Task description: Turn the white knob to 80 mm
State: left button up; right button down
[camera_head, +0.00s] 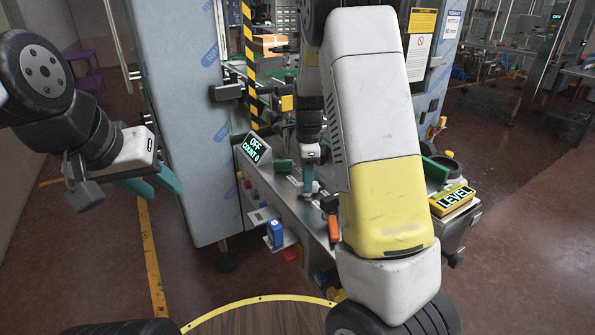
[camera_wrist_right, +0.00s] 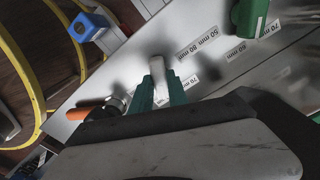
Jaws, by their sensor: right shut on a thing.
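The white knob (camera_wrist_right: 157,68) shows in the right wrist view as a pale bar standing between the green fingertips of my right gripper (camera_wrist_right: 160,84). The right gripper is shut on it. In the head view my right gripper (camera_head: 308,180) points down at the machine's metal ledge, where the knob is too small to make out. The fingers hide part of the knob. My left gripper (camera_head: 152,184) is at the left with its fingers apart and nothing between them.
A green block (camera_wrist_right: 250,18) stands beside more mm labels. An orange handle (camera_head: 333,228) and a blue knob (camera_head: 275,232) are at the ledge's front. A display (camera_head: 255,147) reads OFF and COUNT 0. A yellow LEVEL box (camera_head: 452,200) stands at the right.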

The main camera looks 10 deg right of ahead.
jog(key=n, duration=0.6)
jog(key=shift+n, duration=0.4)
jog(key=n, duration=1.1)
jog(key=shift+n, duration=2.5)
jog(key=c, duration=1.3)
grip_release()
